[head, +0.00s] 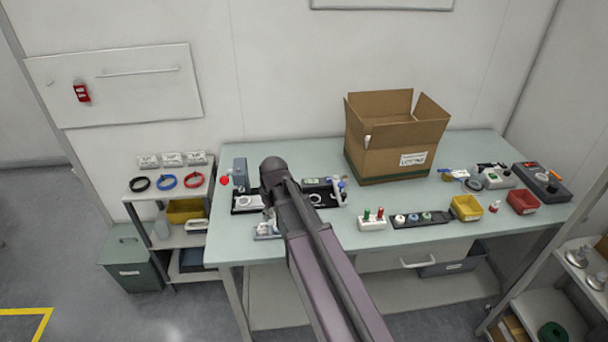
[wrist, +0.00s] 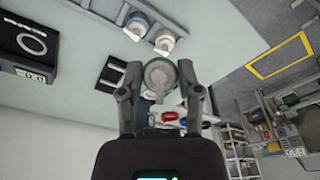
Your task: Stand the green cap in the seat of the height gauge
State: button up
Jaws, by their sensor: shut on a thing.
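In the wrist view my gripper (wrist: 158,84) is shut on a round, dull grey piece (wrist: 158,72) held between its two fingertips. Its colour is too dull to tell whether it is the green cap. In the head view my arm reaches over the left half of the table and hides most of the gripper. A black unit with a small green display (head: 311,183) and a white ring stands just right of the arm. It may be the height gauge. A black unit with a white ring also shows in the wrist view (wrist: 33,70), apart from the held piece.
A grey rack (head: 262,237) with pale caps lies near the table's front left edge. A black tray (head: 447,216) of caps and a white block (head: 371,226) with red and green pegs stand to the right. An open cardboard box (head: 388,162) stands behind.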

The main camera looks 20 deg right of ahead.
jog(key=shift+w+a, duration=0.1)
jog(key=shift+w, duration=0.05)
jog(key=shift+w, duration=0.1)
dwell(0.3)
jog(key=shift+w+d+f+n, duration=0.15)
jog(key=shift+w+d+n, duration=0.15)
jog(key=shift+d, duration=0.1)
jog(key=w+d+f+n+h+b, duration=0.1)
jog(key=w+d+n+h+b, duration=0.2)
jog(key=w+d+n, duration=0.3)
jog(key=w+d+f+n+h+b, duration=0.1)
jog(key=w+d+n+h+b, duration=0.2)
jog(key=d, duration=1)
jog(key=shift+w+d+n+g+h, duration=0.2)
jog(key=shift+w+n+g+h, duration=0.2)
jog(key=shift+w+n+h, duration=1.65)
jog(key=shift+s+f+n+y+b, duration=0.1)
jog(key=shift+s+n+y+b, duration=0.25)
jog(key=shift+s+n+y, duration=0.3)
